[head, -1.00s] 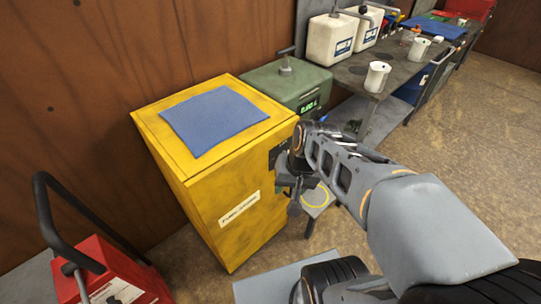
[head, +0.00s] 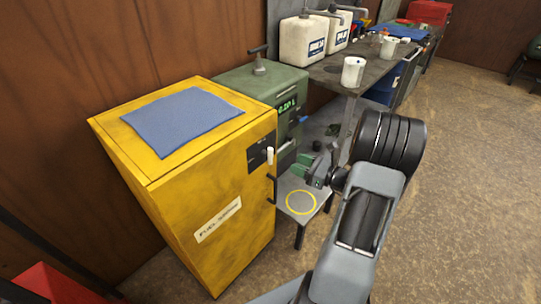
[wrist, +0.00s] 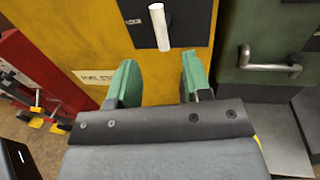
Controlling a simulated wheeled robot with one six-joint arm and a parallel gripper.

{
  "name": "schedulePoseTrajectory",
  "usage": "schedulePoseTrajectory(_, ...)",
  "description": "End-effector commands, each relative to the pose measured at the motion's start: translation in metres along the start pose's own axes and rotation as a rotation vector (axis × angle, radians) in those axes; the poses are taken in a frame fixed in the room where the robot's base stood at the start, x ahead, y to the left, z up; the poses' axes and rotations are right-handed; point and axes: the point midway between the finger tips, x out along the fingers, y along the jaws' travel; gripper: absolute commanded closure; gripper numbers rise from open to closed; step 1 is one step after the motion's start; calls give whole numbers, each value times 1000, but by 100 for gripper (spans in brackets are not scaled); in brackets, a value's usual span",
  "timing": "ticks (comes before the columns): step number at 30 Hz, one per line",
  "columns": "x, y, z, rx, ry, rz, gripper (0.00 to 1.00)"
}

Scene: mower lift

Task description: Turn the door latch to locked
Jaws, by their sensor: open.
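The yellow cabinet (head: 215,185) stands against the wooden wall. Its door latch (head: 270,156) is a short white lever, roughly upright, on a black plate (head: 258,153). In the wrist view the latch (wrist: 159,27) points up and down the picture on its black plate (wrist: 195,18), beyond my fingertips. My gripper (head: 315,173) is open and empty, to the right of the cabinet door and apart from the latch. Its green fingers (wrist: 158,75) are spread in the wrist view, with the latch roughly in line with the gap between them. The plate's small markings are unreadable.
A black door handle (head: 271,190) sits below the latch. A low stand with a yellow ring (head: 301,202) is beside the cabinet. A green machine (head: 262,90) and a workbench (head: 335,70) stand behind. Open floor (head: 470,190) lies at the right.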

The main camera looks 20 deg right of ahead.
Motion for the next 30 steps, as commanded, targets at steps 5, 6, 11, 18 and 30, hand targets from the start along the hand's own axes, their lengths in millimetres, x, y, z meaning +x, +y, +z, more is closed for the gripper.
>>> schedulePoseTrajectory(5,38,2,0,-2,2,8,55)
schedulePoseTrajectory(6,45,1,0,-3,1,7,55)
schedulePoseTrajectory(11,73,2,0,-3,2,7,55)
schedulePoseTrajectory(18,101,1,0,-4,3,5,55)
schedulePoseTrajectory(30,112,1,0,-3,3,3,55)
